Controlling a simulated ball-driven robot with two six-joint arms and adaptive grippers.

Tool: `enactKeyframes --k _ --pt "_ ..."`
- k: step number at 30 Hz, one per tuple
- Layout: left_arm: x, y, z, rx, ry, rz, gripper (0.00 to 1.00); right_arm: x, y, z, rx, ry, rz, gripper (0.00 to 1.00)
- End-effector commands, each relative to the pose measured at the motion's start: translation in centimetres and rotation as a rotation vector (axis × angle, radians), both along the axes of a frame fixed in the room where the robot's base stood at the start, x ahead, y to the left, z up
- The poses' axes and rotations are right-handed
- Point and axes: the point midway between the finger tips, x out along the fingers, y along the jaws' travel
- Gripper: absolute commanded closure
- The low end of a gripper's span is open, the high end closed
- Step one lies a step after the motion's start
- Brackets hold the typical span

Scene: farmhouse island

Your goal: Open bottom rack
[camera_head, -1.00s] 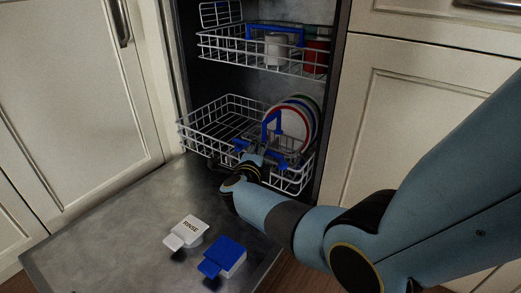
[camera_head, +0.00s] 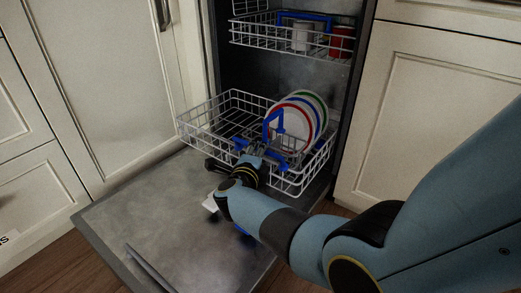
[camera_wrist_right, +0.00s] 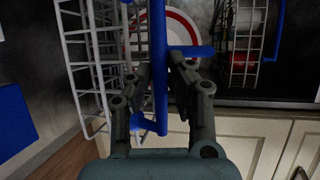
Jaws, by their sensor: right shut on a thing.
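The bottom rack (camera_head: 200,123) is a white wire basket standing partly out of the dishwasher over the lowered door. It holds several plates (camera_head: 312,108) with coloured rims on its right side. A blue handle (camera_head: 279,123) is fixed at its front. My right gripper (camera_head: 257,151) is at the rack's front and shut on the blue handle. In the right wrist view the handle (camera_wrist_right: 159,40) runs between the fingers of the gripper (camera_wrist_right: 160,75). My left gripper is not in view.
The upper rack (camera_head: 270,43) holds a white cup (camera_head: 301,36) and a red cup (camera_head: 341,42). The open door (camera_head: 160,215) lies flat below. A white dispenser part (camera_head: 210,203) is mostly hidden by my arm. Cabinets stand on both sides.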

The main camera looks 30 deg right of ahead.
Motion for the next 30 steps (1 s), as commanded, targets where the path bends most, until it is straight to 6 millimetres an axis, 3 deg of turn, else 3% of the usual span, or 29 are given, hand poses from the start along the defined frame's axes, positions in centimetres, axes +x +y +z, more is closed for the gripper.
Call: enactKeyframes --k 18,19,23,30 --pt "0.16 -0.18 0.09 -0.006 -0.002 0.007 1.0 -0.25 0.3 -0.16 0.0 0.003 0.0 1.0" --pt "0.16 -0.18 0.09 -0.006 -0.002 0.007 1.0 -0.24 0.29 -0.16 0.0 0.003 0.0 0.79" --pt "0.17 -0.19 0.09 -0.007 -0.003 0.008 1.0 -0.2 0.29 -0.12 0.0 0.003 0.0 0.62" --pt "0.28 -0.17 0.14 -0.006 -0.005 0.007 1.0 -0.15 0.29 -0.03 -0.001 0.001 -0.001 0.6"
